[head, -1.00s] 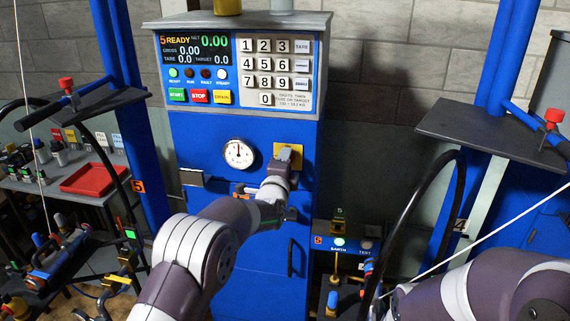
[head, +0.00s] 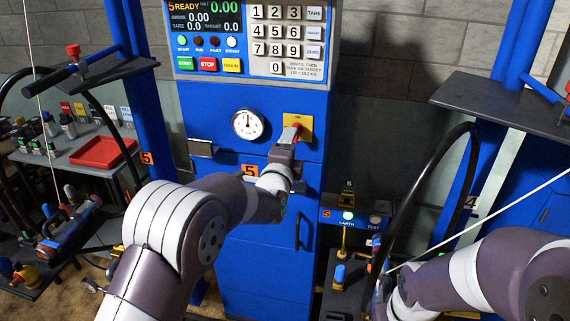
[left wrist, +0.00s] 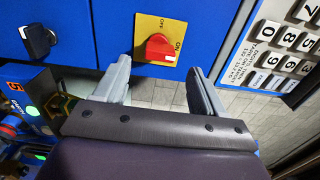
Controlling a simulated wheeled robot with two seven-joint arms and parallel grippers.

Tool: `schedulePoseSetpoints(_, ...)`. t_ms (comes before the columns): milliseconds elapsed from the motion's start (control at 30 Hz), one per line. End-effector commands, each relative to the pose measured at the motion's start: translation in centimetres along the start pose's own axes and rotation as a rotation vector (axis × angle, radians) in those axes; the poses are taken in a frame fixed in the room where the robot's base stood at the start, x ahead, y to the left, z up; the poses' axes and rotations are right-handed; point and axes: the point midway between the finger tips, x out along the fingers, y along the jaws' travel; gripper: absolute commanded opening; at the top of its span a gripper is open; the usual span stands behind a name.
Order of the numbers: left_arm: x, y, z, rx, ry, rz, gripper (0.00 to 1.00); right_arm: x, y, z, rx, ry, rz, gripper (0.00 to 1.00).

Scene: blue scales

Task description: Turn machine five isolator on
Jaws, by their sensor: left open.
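The isolator is a red rotary knob (head: 292,132) on a yellow plate (head: 305,121), on the blue front of machine five, right of the round dial. In the left wrist view the red knob (left wrist: 156,48) shows with ON and OFF marks on the yellow plate (left wrist: 176,27); I cannot tell which mark it points to. My left gripper (left wrist: 160,70) is open and empty, its fingers on either side of the knob's line and apart from it. In the head view the left gripper (head: 290,142) is just in front of the plate, partly covering the knob. My right arm shows, but its gripper does not.
Above are the READY display (head: 206,18) and number keypad (head: 288,38). A dark knob (left wrist: 38,40) is on the blue panel in the wrist view. A black handle (head: 298,230) is below. A red tray (head: 103,152) lies on the left bench. A black hose (head: 420,190) curves at right.

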Motion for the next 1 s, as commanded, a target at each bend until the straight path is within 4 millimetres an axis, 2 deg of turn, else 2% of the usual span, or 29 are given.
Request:
schedulePoseSetpoints(100,-2.4,0.2,0.0,-0.001,0.000,0.000,0.70,0.9,0.0,0.1,0.000,0.000,0.000,0.43)
schedulePoseSetpoints(300,-5.0,0.1,-0.1,0.000,0.001,0.000,0.70,1.3,0.0,0.1,0.000,0.000,0.000,0.43)
schedulePoseSetpoints(700,-5.6,0.0,0.0,-0.001,0.000,0.001,0.70,1.3,0.0,0.1,0.000,0.000,0.000,0.43)
schedulePoseSetpoints(800,-5.6,0.2,-0.1,-0.057,0.002,0.010,0.70,1.3,0.0,0.1,0.000,0.000,0.000,0.43)
schedulePoseSetpoints(867,-5.6,1.2,-0.2,-0.156,0.007,0.057,0.70,1.3,0.0,0.1,0.000,0.000,0.000,0.43)
schedulePoseSetpoints(933,-6.5,4.6,-0.7,-0.329,0.004,0.200,0.70,1.3,0.0,0.1,0.000,0.000,0.000,0.43)
schedulePoseSetpoints(1000,-8.9,8.7,-1.0,-0.536,-0.040,0.398,0.70,1.3,0.0,0.1,0.000,0.000,0.000,0.43)
